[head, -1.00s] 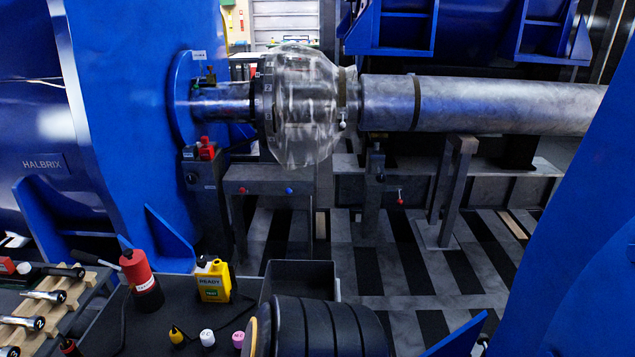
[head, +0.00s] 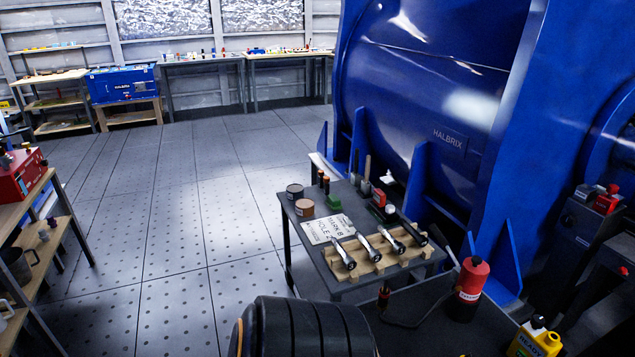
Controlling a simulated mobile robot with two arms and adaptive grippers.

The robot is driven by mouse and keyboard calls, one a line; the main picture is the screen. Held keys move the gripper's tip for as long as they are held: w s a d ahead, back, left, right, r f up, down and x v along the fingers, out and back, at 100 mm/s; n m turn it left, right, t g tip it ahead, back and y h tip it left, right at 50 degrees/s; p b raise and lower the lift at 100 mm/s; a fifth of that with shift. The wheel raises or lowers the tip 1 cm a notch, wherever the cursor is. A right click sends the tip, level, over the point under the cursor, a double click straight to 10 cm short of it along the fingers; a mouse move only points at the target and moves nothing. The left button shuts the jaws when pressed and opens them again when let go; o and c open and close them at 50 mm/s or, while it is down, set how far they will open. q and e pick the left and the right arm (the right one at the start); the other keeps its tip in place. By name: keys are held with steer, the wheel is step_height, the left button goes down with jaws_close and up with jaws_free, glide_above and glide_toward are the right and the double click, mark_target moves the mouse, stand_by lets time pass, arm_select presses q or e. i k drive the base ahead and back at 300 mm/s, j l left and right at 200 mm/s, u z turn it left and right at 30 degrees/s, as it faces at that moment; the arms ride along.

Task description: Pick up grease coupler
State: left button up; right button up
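I cannot make out a grease coupler for certain in the head view. Small tools lie on the dark cart (head: 300,262) and the dark bench top (head: 410,335) beside it. A red cylinder with a white label (head: 470,285) stands on the bench top. A small dark and red item (head: 384,297) with a cable lies near it. Neither of my grippers is in view.
The cart carries a wooden rack (head: 372,262) of several torches-like tools, a "MARK B HOLE" card (head: 328,230) and round tins (head: 304,207). A yellow bottle (head: 535,340) stands lower right. The blue machine (head: 440,120) blocks the right. Open floor (head: 190,220) lies left.

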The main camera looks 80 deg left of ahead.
mark_target(382, 304)
steer(key=l+u, duration=0.1)
steer(key=u, duration=2)
steer(key=i+z, duration=0.1)
steer(key=z, duration=2.95)
steer(key=l+z, duration=0.2)
steer(key=z, duration=2.3)
steer(key=k+l+u, duration=0.1)
steer(key=k, duration=1)
steer(key=k+u, duration=0.1)
steer(key=u, duration=2.05)
